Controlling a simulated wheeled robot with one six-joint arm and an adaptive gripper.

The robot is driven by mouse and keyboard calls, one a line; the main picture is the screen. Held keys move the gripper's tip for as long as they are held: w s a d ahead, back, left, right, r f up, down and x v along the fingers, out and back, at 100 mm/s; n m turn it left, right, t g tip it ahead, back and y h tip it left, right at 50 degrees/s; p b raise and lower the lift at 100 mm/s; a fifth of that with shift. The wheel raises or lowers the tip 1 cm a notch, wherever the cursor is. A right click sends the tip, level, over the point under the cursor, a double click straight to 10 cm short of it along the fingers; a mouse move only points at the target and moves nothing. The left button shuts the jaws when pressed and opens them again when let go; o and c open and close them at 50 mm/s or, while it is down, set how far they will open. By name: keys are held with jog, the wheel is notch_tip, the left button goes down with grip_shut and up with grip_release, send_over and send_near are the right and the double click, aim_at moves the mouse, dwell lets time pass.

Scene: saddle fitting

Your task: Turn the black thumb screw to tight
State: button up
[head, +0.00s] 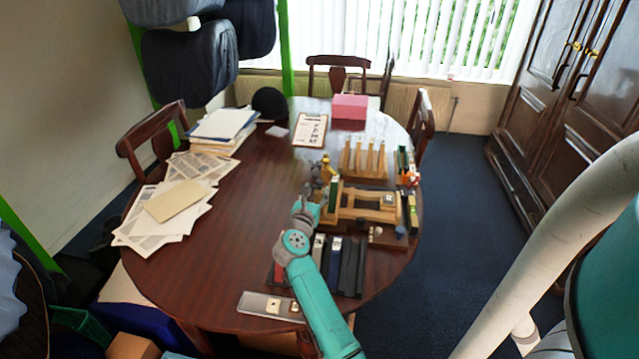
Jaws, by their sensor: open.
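My teal arm reaches over the table's near right part. My gripper (318,188) is at the left side of a light wooden fixture (360,212), and its fingers are small and dark in this view. It appears open, with nothing visible in it. The black thumb screw cannot be picked out; it is too small or hidden among the fixture parts and the gripper. Whether the gripper touches the fixture cannot be told.
The dark wooden table (225,240) is clear in its middle left. A wooden rack with upright pegs (365,160) stands behind the fixture. Dark strips (347,268) lie in front. A grey tray (262,305) is at the near edge. Papers (165,215) lie left; a pink box (349,107) stands behind.

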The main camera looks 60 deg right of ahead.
aim_at(319, 185)
jog(key=shift+x, duration=2.5)
grip_shut()
